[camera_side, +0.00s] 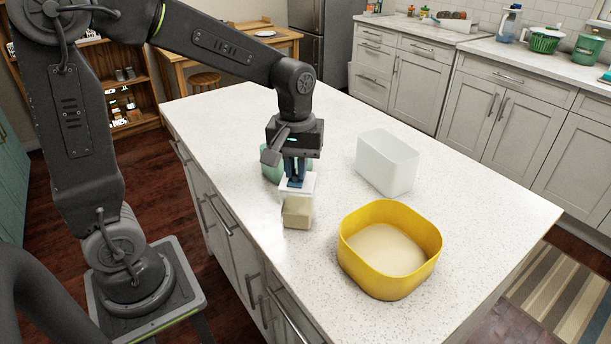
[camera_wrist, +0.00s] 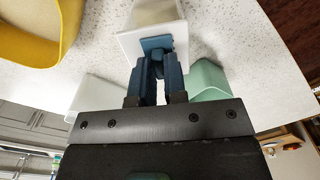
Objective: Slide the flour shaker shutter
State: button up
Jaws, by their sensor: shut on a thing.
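The flour shaker (camera_side: 297,212) stands on the white counter, a pale beige box with a white top plate (camera_side: 298,186). In the wrist view the white plate (camera_wrist: 130,45) carries a blue tab (camera_wrist: 156,43). My gripper (camera_side: 294,181) is above the shaker, pointing down. In the wrist view my gripper (camera_wrist: 157,62) is shut on the blue tab, with its blue fingers at the tab. The fingers hide part of the tab, and the shaker's body is mostly hidden behind the plate there.
A yellow bin (camera_side: 350,255) with pale flour stands right of the shaker. A white translucent bin (camera_side: 388,165) stands behind it. A green container (camera_side: 270,168) is close behind my gripper, partly hidden. The counter's right end is clear.

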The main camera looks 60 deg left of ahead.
jog(key=shift+s+a, duration=0.55)
jog(key=o, duration=0.4)
jog(key=shift+r, duration=0.1)
jog(key=shift+r, duration=3.4)
